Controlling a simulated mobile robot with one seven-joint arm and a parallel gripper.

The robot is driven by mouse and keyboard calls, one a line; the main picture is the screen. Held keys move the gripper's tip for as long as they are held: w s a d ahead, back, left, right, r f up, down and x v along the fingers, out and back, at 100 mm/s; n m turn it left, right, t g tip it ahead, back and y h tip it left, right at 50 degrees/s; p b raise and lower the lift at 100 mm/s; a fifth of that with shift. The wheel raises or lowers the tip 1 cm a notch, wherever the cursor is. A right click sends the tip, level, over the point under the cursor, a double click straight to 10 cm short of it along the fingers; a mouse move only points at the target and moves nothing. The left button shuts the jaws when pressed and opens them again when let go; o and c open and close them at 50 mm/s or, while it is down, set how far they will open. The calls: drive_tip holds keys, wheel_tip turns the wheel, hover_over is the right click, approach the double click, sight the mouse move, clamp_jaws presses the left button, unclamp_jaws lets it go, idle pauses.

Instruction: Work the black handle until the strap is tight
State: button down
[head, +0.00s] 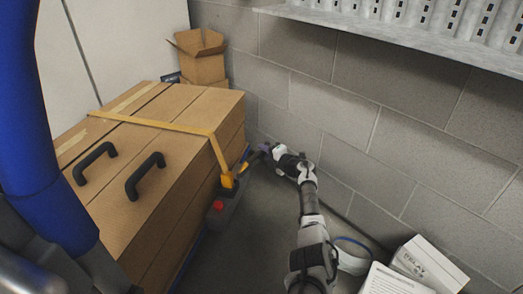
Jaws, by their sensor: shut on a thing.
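A yellow strap (160,124) runs across the top of the large cardboard boxes (170,205) and down their right side. It meets a yellow-orange ratchet piece (228,180) low on that side. A dark handle (250,160) sticks out from there, up and to the right. My gripper (265,150) reaches in from the right and is shut on the handle's outer end. The fingertips are small and partly hidden in this view. I cannot tell how tight the strap is, though its visible run looks straight.
Two black grips (145,176) stand on the box top. A dark unit with a red part (218,205) sits below the ratchet. A grey block wall (390,140) is close behind my arm. White boxes (425,262) lie at lower right. An open carton (201,58) stands behind.

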drive_tip(key=shift+s+f, duration=0.1)
drive_tip(key=shift+f, duration=0.4)
drive_tip(key=c, duration=1.2)
unclamp_jaws()
drive_tip(key=shift+c, duration=0.2)
drive_tip(key=shift+r, duration=0.15)
drive_tip(key=shift+d, duration=0.15)
drive_tip(key=p+v, duration=0.7)
drive_tip(key=v, duration=0.6)
drive_tip(key=shift+s+r, duration=0.25)
drive_tip(key=shift+r, duration=0.1)
